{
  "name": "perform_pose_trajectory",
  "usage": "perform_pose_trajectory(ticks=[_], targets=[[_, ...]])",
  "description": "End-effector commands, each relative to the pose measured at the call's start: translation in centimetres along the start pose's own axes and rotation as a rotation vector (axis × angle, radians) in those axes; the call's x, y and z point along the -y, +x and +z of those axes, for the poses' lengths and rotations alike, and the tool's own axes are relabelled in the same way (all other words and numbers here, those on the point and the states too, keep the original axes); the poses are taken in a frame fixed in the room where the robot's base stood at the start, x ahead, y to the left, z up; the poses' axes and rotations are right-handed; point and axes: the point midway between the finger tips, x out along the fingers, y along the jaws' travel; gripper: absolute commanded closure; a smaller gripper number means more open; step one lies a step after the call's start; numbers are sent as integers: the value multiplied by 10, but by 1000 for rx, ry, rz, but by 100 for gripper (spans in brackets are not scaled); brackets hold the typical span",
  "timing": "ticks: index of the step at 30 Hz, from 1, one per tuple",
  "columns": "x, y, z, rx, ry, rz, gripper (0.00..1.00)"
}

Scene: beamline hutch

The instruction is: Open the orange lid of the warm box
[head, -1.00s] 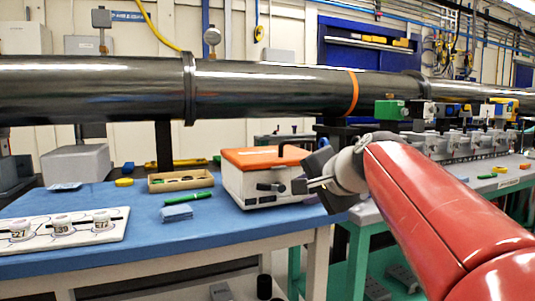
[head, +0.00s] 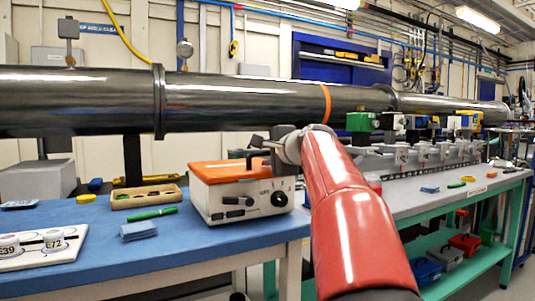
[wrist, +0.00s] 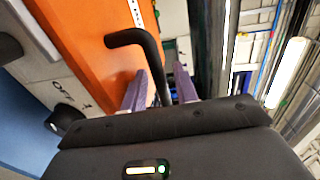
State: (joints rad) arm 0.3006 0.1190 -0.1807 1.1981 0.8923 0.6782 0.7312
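The warm box (head: 220,205) is a cream case with a black knob and a latch on its front, standing on the blue bench. Its orange lid (head: 215,172) lies flat and closed on top. The lid's black bent handle (wrist: 128,37) shows in the wrist view against the lid (wrist: 85,35). My gripper (head: 262,150) is at the right part of the lid, partly hidden behind my wrist. In the wrist view my gripper (wrist: 163,88) has its two fingers apart, with the handle's bar running between them. Gaps show on both sides of the bar.
A large dark pipe (head: 230,104) crosses just behind and above the box. A grey bench (head: 440,192) with instruments stands to the right.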

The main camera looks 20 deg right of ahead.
Motion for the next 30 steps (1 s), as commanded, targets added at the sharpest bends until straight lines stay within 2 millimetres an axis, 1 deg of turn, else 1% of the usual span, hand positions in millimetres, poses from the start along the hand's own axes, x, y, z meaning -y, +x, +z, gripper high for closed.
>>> perform_pose_trajectory(ticks=[8, 12, 15, 25, 30], targets=[[0, 2, 0, 0, -1, 0, 71], [0, 2, 0, 0, -1, 1, 89], [0, 2, 0, 0, -1, 1, 100], [0, 1, 0, 0, -1, 1, 100], [7, -9, 1, 0, -1, -1, 100]])
